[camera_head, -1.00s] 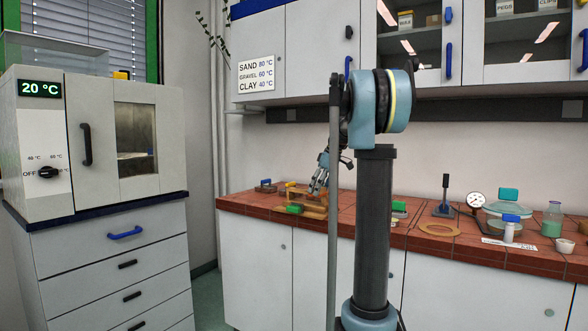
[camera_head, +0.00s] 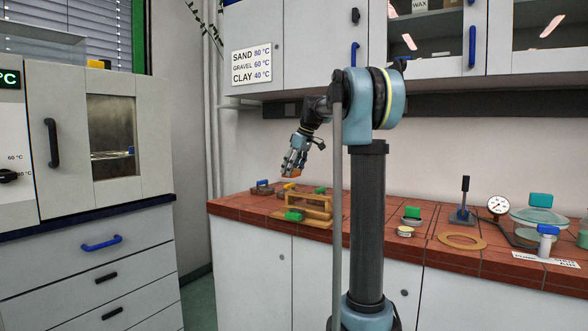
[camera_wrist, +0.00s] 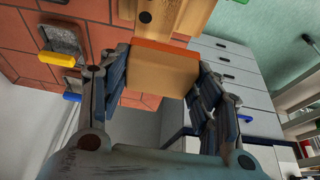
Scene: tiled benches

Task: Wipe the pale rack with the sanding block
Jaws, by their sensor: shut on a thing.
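My gripper (camera_head: 291,171) is shut on the sanding block (camera_wrist: 160,75), a tan block with an orange face, seen between the fingers in the wrist view. In the head view only a small orange bit of the block (camera_head: 296,173) shows at the fingertips. The pale rack (camera_head: 312,214), a light wooden frame, stands on the tiled bench below my gripper. The block appears above the rack with a gap. In the wrist view a pale wooden part with a dark hole (camera_wrist: 178,12), seemingly the rack, shows beyond the block.
Wall cupboards (camera_head: 300,45) hang above.

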